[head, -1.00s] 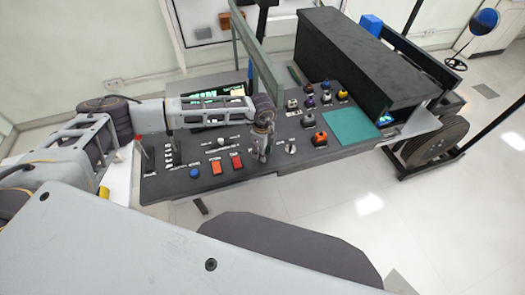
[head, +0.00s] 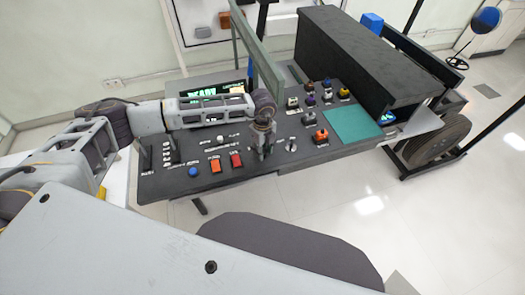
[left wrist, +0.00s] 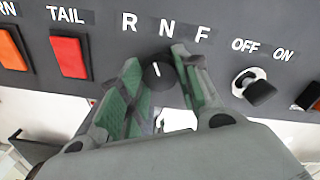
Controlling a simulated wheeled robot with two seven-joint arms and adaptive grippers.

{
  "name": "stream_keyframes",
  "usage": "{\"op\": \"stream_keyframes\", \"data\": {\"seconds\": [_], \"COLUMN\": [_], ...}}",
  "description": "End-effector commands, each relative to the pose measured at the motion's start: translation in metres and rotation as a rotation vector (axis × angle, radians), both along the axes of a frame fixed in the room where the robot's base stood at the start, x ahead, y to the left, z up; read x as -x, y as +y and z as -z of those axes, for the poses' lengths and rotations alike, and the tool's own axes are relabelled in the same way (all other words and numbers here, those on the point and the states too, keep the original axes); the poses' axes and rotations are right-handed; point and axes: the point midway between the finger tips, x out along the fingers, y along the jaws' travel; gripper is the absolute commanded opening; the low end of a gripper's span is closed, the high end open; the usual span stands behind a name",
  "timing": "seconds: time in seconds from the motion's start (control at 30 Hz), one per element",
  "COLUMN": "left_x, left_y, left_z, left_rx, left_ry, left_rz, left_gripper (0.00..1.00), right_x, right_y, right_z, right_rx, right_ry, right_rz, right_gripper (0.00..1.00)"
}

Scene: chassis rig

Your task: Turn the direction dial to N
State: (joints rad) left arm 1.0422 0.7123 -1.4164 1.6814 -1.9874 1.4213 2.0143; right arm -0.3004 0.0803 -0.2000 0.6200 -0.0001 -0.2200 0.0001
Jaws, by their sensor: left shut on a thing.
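The direction dial (left wrist: 158,75) is a round black knob with a white pointer line, below the white letters R, N and F in the left wrist view. The pointer is close to upright, leaning slightly left, towards the side of N nearer R. My left gripper (left wrist: 160,92) has its green-padded fingers on either side of the knob and is shut on it. In the head view the left gripper (head: 265,151) reaches down onto the front of the dark control panel (head: 180,183) and hides the dial. My right gripper is not in view.
A red TAIL switch (left wrist: 70,57) and an orange switch (left wrist: 10,50) lie left of the dial. An OFF/ON key-like switch (left wrist: 256,88) is to its right. A green upright frame (head: 258,55) and a large black box (head: 365,60) stand behind the panel.

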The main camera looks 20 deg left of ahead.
Motion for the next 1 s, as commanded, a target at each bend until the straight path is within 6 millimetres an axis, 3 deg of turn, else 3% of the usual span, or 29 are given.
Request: {"op": "stream_keyframes", "data": {"seconds": [0.23, 0.5, 1.0], "left_x": [-0.001, -0.001, -0.001], "left_y": [0.0, 0.0, 0.0], "left_z": [0.002, 0.001, -0.001], "left_rx": [0.002, 0.001, 0.0], "left_ry": [-0.003, -0.003, -0.003], "left_rz": [0.186, 0.352, 0.452], "left_gripper": [0.09, 0.09, 0.09], "right_x": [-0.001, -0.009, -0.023], "right_y": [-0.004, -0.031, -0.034], "right_z": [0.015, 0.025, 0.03], "right_rx": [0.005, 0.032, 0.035], "right_ry": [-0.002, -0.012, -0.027], "right_rz": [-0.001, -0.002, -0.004], "right_gripper": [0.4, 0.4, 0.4]}}
